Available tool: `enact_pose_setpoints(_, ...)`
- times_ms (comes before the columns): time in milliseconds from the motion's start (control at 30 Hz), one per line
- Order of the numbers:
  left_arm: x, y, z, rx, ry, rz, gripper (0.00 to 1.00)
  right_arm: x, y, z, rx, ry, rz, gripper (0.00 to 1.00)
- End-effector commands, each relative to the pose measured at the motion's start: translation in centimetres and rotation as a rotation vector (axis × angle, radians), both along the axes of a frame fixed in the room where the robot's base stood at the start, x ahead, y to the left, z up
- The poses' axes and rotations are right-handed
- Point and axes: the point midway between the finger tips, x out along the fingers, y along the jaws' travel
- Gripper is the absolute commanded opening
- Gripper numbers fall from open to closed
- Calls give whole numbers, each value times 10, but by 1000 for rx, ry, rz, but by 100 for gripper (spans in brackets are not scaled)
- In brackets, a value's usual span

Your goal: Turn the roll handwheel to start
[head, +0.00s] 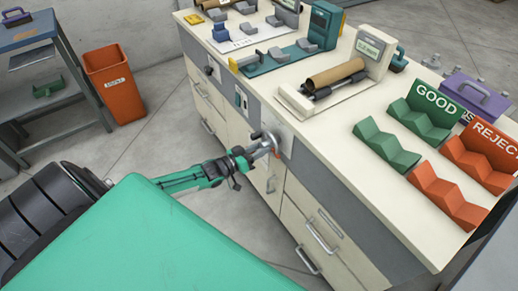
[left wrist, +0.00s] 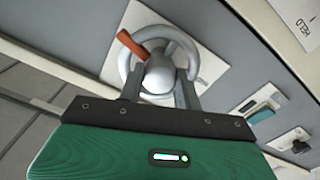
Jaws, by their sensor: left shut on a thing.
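The roll handwheel (head: 270,137) is a grey ring on a pale plate on the bench's front face. In the left wrist view the handwheel (left wrist: 184,45) shows its rounded hub and an orange-brown marker at upper left. My left gripper (head: 256,149) reaches it from the left with a green arm. In the left wrist view the gripper's grey fingers (left wrist: 160,92) lie on either side of the hub, shut on the handwheel. The exact contact is partly hidden. A brown cardboard roll (head: 335,73) lies on the winder (head: 297,102) on the bench top. My right gripper is not in view.
Green GOOD cradles (head: 387,146) and orange REJECT cradles (head: 447,196) stand on the bench's right. A teal fixture (head: 278,62) sits farther back. Drawers with handles (head: 318,238) are below the handwheel. An orange bin (head: 115,83) and a grey-blue table stand left; floor between is clear.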

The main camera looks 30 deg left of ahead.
Motion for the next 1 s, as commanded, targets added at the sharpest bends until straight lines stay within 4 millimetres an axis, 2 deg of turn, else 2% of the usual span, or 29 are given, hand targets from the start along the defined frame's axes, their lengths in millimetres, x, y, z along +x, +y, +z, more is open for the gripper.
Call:
enact_pose_setpoints(267,-1,-1,-1,-242,103,0,12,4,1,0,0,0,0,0)
enact_pose_setpoints(567,-1,-2,-1,-505,212,-1,12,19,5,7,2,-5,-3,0)
enact_pose_setpoints(1000,-2,-3,0,-892,374,0,12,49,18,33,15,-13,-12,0)
